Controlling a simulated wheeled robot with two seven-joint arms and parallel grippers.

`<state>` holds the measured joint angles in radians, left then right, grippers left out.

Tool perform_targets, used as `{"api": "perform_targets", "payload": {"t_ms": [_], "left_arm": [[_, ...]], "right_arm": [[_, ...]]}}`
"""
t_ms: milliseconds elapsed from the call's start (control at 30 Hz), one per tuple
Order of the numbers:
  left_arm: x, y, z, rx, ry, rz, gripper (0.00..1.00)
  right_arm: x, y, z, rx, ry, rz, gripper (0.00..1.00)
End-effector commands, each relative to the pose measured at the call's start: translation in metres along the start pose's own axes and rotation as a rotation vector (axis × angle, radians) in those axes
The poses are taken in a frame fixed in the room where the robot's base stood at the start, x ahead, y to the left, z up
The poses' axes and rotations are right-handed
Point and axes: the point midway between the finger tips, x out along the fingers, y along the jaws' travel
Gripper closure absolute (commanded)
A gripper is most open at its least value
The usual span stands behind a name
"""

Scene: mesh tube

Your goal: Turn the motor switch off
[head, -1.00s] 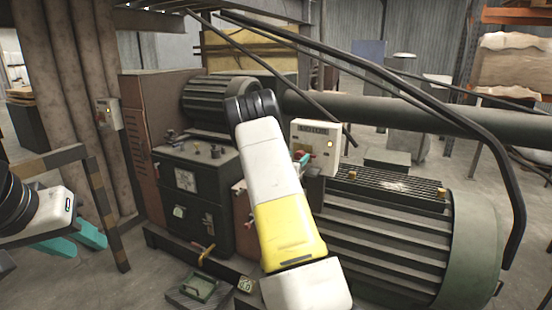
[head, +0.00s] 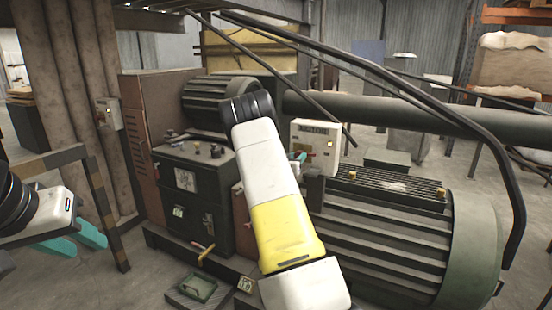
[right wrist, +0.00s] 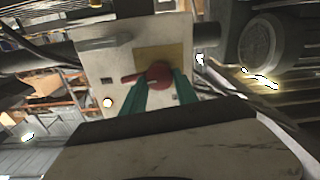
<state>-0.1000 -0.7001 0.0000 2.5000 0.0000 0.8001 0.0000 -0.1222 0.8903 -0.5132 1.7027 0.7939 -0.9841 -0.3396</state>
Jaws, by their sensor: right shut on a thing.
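The motor switch is a pale box (head: 315,140) with a lettered label, standing behind the large green motor in the head view. In the right wrist view its face (right wrist: 105,68) carries a red rotary handle (right wrist: 158,74) on a yellowish plate, with the lever pointing left. My right gripper (right wrist: 162,88) has its teal fingers closed on the red handle; the fingers partly cover it. In the head view my right gripper (head: 298,160) is at the box's lower left, partly hidden by my arm. My left gripper (head: 88,245) is open and empty at the far left, away from the switch.
The large ribbed motor (head: 385,235) fills the lower right. A dark control cabinet (head: 195,195) with knobs stands left of my right arm. Black pipes (head: 400,85) slope above the switch box. A smaller switch box (head: 108,113) hangs on the column at left.

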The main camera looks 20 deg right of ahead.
Motion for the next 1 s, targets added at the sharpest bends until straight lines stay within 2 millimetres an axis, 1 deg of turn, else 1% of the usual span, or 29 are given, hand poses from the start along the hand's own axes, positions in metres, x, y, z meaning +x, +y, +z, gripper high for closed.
{"api": "perform_targets", "payload": {"t_ms": [1000], "left_arm": [[0.0,0.0,0.0,0.0,0.0,0.0,0.64]], "right_arm": [[-0.0007,-0.0046,0.0017,-0.942,0.002,-0.001,1.0]]}}
